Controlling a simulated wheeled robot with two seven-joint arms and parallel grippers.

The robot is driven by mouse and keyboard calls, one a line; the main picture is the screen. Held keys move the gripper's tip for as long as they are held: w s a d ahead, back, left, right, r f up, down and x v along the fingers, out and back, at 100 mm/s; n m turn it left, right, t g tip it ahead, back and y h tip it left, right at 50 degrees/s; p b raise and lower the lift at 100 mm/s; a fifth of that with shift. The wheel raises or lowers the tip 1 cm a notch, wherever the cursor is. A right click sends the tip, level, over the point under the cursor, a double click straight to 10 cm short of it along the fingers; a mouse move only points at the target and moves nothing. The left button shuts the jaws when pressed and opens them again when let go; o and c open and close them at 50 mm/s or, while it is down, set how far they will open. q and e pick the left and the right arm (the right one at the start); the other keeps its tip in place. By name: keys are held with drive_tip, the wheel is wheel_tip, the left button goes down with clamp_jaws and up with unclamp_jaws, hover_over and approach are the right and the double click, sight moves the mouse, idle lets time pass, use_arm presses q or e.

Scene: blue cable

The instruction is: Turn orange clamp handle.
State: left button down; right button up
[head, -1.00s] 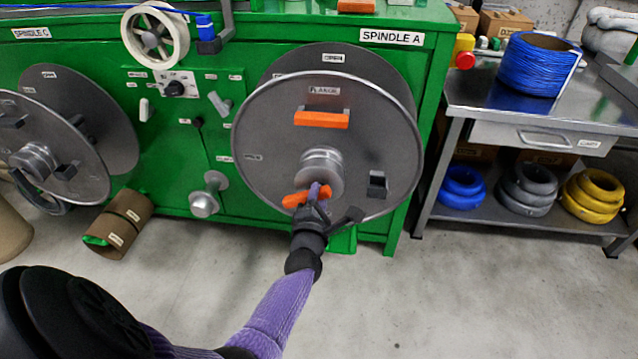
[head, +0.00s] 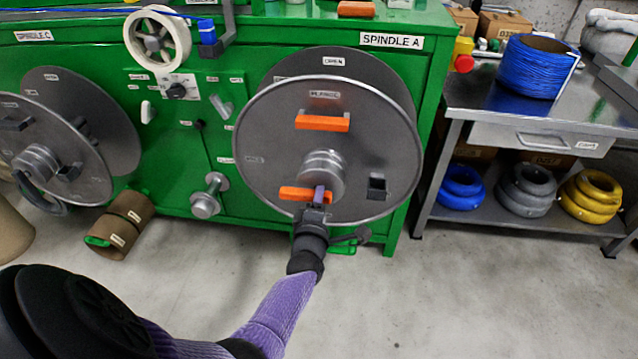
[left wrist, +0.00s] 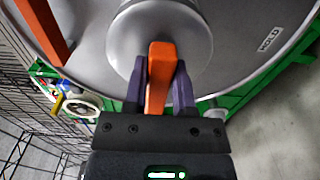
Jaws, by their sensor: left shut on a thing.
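An orange clamp handle (head: 306,194) sits below the hub of the large grey reel (head: 260,125) marked SPINDLE A. My left gripper (head: 318,198) is at this handle, coming from below. In the left wrist view the gripper's purple fingers (left wrist: 160,88) lie on both sides of the orange handle (left wrist: 160,65) and are shut on it. The handle lies about level in the head view. A second orange bar (head: 322,122) is higher on the reel face, apart from the gripper. My right gripper is not in view.
The green machine (head: 170,75) stands behind the reel, with another grey reel (head: 70,150) at left. A metal table (head: 540,105) with a blue cable coil (head: 535,65) is at right.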

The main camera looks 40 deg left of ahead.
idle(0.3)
use_arm(q)
drive_tip(key=shift+c, duration=2.2)
unclamp_jaws()
drive_tip(key=p+v, duration=0.4)
drive_tip(key=v, duration=0.6)
